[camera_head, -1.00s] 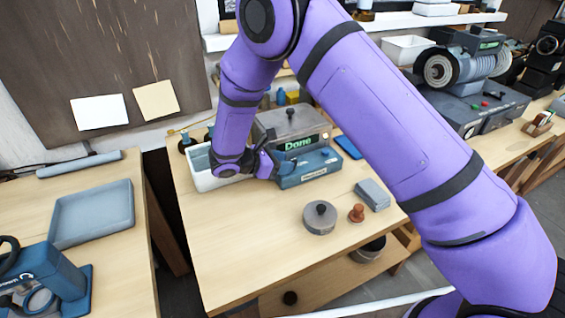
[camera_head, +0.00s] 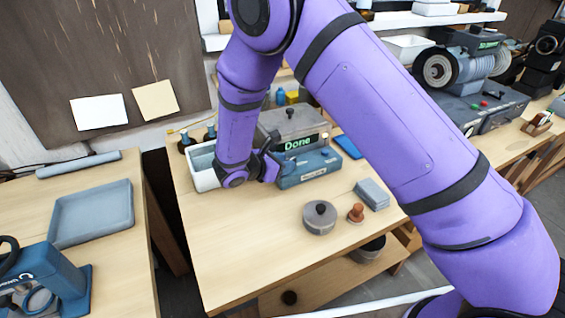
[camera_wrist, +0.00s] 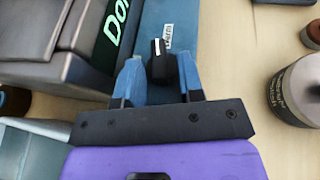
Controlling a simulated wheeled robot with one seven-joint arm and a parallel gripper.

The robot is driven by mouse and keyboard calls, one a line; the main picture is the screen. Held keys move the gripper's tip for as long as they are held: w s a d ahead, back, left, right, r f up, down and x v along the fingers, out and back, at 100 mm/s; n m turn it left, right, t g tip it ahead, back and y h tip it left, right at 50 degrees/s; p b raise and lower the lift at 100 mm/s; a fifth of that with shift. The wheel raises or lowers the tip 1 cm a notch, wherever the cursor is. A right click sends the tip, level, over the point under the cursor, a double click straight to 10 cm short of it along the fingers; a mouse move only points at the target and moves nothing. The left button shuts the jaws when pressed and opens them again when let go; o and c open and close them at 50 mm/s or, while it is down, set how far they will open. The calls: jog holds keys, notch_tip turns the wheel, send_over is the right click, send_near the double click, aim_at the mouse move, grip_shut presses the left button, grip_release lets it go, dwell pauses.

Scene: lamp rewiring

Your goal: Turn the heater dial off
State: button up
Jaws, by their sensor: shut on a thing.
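The heater (camera_head: 310,168) is a grey box with a blue base at the back of the middle bench. Its green display (camera_head: 298,144) reads "Done". The heater dial (camera_wrist: 160,66) is a small black knob with a white mark, on the blue front part in the wrist view. The mark points toward the top of that view. My gripper (camera_wrist: 160,78) has its two blue fingers on either side of the dial and is shut on it. In the head view my gripper (camera_head: 270,166) is at the heater's front left, and the dial is hidden there.
A white bin (camera_head: 203,176) stands left of the heater. A round grey tin (camera_head: 319,220), a brown knobbed piece (camera_head: 356,212) and grey blocks (camera_head: 372,194) sit to its front right. The front left of the bench is clear.

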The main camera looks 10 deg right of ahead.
jog(key=n+t+y, duration=0.2)
jog(key=n, duration=0.1)
jog(key=shift+s+d+t, duration=0.2)
jog(key=shift+s+t, duration=0.1)
jog(key=shift+s+d+n+t+y, duration=0.15)
jog(key=shift+s+n+t+y, duration=0.05)
jog(key=shift+n+t+y, duration=0.6)
jog(key=shift+c, duration=0.6)
jog(key=shift+d+n+t+y, duration=0.25)
jog(key=shift+n+t+y, duration=0.15)
jog(key=shift+n+y, duration=0.55)
jog(key=n+y, duration=0.2)
jog(key=d+n+t+y, duration=0.1)
jog(key=n+y, duration=0.1)
jog(key=shift+s+t+y, duration=0.1)
jog(key=shift+t+y, duration=0.15)
jog(key=shift+t, duration=0.05)
jog(key=shift+d+r+n+y, duration=0.15)
jog(key=shift+n+y, duration=0.8)
jog(key=shift+y, duration=0.15)
